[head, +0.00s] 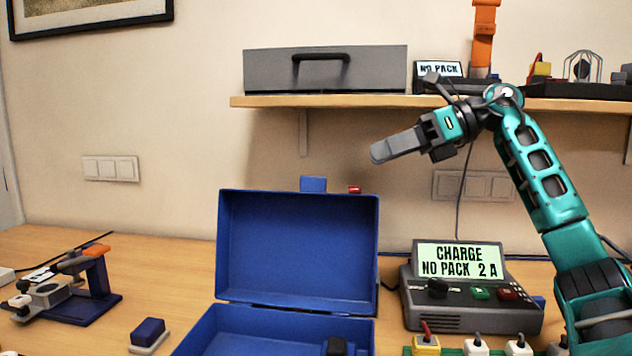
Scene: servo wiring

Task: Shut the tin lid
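The tin is a blue box (262,318) on the wooden table at the bottom middle of the head view, cut off by the lower edge. Its lid (298,240) stands open, raised roughly upright behind the box, with its hollow inside facing me. A blue tab sticks up above the lid's top edge. A small black object (337,346) shows inside the box. My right gripper (376,152) is in the air, above and to the right of the lid, pointing left and apart from it. Its fingers show as one grey shape, so their gap cannot be seen. My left gripper is not in view.
A charger (470,305) with a display stands to the right of the tin. A blue block (148,333) and a small blue stand (90,295) lie to the left. A shelf (330,101) holding a grey case (325,70) is on the wall behind.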

